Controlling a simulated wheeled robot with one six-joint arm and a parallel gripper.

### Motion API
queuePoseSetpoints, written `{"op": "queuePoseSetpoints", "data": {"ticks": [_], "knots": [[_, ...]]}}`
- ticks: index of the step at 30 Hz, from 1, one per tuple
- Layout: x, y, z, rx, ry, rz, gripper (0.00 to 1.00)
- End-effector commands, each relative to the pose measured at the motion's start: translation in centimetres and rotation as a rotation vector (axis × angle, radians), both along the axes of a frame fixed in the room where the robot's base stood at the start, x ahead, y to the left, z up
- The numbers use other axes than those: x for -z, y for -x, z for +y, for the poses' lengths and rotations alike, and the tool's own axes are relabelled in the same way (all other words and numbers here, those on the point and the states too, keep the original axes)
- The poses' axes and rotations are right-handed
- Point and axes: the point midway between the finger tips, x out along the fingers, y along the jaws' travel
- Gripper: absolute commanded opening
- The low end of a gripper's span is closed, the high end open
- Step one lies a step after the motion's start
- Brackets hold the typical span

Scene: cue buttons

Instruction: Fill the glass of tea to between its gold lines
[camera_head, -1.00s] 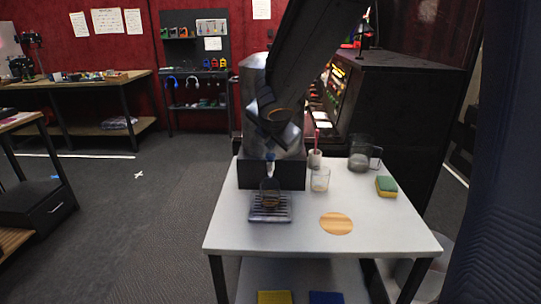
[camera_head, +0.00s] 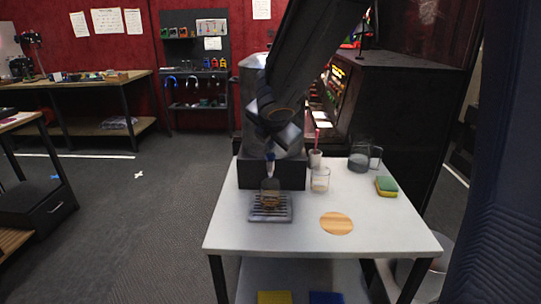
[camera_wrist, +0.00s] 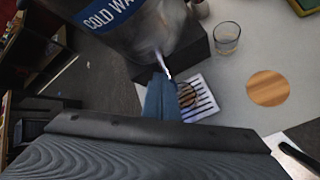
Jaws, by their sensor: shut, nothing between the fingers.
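The glass of tea (camera_head: 270,198) stands upright on the slatted drip tray (camera_head: 257,219) in front of the metal urn (camera_head: 252,85). Brown tea shows low in the glass, which is partly covered by my fingers in the wrist view (camera_wrist: 186,98). Its gold lines and exact level are too small to read. My gripper (camera_head: 270,157) is shut and empty, its blue fingers just above the glass at the urn's front. The wrist view shows the urn's blue label (camera_wrist: 110,12) reading "COLD WA". A pale streak lies just beyond my fingertips; I cannot tell whether it is tap or water.
On the white table (camera_head: 385,230) stand a clear glass (camera_head: 320,180), a white cup with a pink-handled tool (camera_head: 315,158), a glass jug (camera_head: 360,161) and a sponge (camera_head: 386,186). A round wooden coaster (camera_head: 336,223) lies at the front. The front right is clear.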

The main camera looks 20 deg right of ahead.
Motion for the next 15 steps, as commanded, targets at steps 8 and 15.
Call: {"op": "queuePoseSetpoints", "data": {"ticks": [8, 15], "knots": [[0.87, -0.02, 0.0, 0.0, 0.0, 0.0, 0.0], [0.82, 0.01, 0.01, 0.0, 0.0, 0.0, 0.0]]}}
